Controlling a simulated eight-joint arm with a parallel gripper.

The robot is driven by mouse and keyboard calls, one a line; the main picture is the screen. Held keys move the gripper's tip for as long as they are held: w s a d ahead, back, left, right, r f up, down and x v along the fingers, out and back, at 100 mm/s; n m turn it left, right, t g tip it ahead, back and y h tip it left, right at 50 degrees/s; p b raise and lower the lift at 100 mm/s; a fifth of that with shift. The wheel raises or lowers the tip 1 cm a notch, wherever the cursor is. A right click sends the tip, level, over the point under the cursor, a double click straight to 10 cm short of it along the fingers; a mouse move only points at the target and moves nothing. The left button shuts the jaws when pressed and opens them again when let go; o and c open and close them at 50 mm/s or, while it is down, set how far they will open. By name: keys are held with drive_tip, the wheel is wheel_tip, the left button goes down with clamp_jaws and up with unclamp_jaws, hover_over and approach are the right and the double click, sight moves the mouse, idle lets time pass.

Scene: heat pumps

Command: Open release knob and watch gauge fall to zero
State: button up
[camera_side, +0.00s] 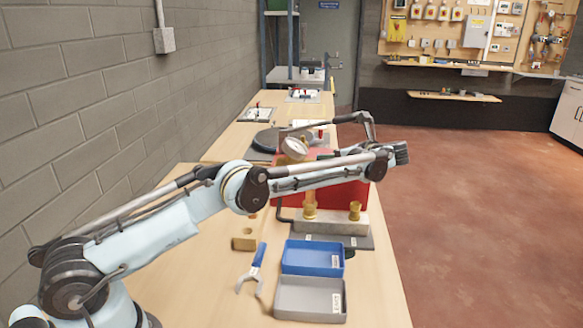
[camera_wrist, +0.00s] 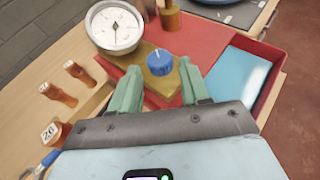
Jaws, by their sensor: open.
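A blue round knob (camera_wrist: 160,62) with a pale mark on top stands on a brass-coloured block (camera_wrist: 160,84) in the wrist view. My gripper (camera_wrist: 159,71) is open, with its two green fingers apart on the left and right of the knob. I cannot tell whether they touch it. The round white gauge (camera_wrist: 115,27) is at the upper left, its dark needle pointing roughly down the picture; its figures are too small to read. The gauge (camera_side: 294,149) also shows in the side view behind my arm, where the knob cannot be made out.
A red tray (camera_wrist: 268,88) holding a light-blue sheet lies right of the block. Several copper fittings (camera_wrist: 78,73) stand at the left. In the side view, a blue tray (camera_side: 312,257), a grey tray (camera_side: 309,299) and a blue-handled tool (camera_side: 258,256) lie on the near bench.

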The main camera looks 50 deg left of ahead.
drive_tip(key=shift+v, duration=2.75)
